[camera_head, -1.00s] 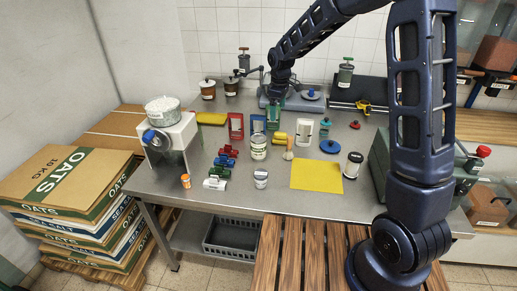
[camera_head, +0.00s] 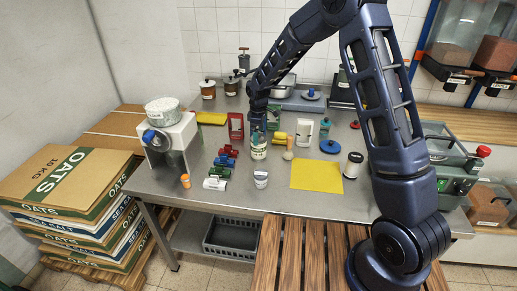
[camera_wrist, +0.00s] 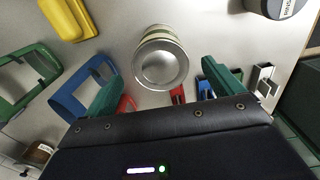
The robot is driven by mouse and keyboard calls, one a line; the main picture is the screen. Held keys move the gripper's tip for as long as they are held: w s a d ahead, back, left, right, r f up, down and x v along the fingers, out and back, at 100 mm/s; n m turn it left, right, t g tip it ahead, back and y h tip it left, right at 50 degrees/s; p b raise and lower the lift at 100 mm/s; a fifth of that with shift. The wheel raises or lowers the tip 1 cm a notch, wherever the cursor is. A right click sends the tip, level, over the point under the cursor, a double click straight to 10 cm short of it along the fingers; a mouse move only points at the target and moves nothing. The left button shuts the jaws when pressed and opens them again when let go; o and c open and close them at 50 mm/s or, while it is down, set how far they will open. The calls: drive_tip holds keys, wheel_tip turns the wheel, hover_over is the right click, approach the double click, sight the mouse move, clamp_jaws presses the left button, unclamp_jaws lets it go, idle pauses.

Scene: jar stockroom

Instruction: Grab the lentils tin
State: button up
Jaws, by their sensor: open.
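A silver-topped tin with a pale label (camera_head: 259,151) stands upright on the steel table; I take it for the lentils tin, though its label is too small to read. In the wrist view the tin (camera_wrist: 160,62) shows its round metal lid, just ahead of my jaws and centred between them. My gripper (camera_head: 257,128) is just above and behind the tin in the head view. In the wrist view my gripper (camera_wrist: 163,84) has its green fingers spread wide, with nothing between them. I cannot tell the exact height gap to the tin.
A smaller pale tin (camera_head: 261,179) stands in front.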

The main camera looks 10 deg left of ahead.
sight(259, 147)
drive_tip(key=shift+f, duration=2.6)
drive_tip(key=c, duration=1.2)
drive_tip(key=shift+c, duration=0.9)
drive_tip(key=shift+r, duration=0.15)
